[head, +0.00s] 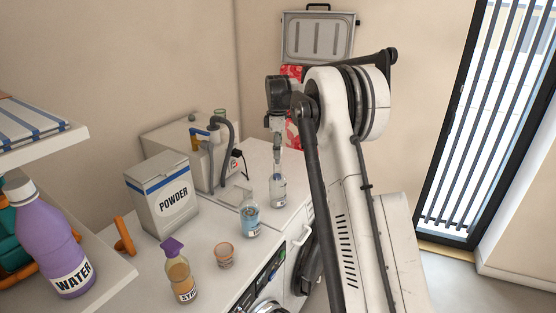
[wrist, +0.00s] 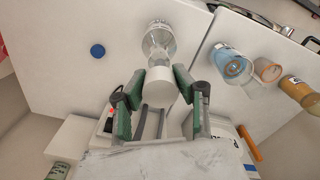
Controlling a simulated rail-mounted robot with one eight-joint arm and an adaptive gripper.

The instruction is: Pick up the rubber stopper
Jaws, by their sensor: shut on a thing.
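My gripper (wrist: 158,92) is shut on a pale, round-topped piece (wrist: 158,84), which looks like the rubber stopper, between its green-padded fingers. A clear glass bottle (wrist: 160,38) lies just beyond the held piece in the wrist view. In the head view, my gripper (head: 278,148) points down right above this bottle (head: 278,190), which stands upright on the white counter. I cannot tell whether the held piece still touches the bottle's neck. The stopper cannot be made out clearly in the head view.
A bottle with blue liquid (head: 250,218), a small orange-brown cup (head: 224,254) and a syrup bottle (head: 181,276) stand nearer on the counter. A powder box (head: 162,195) and a machine with hoses (head: 190,145) stand left. A blue disc (wrist: 97,50) lies on a clear white surface.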

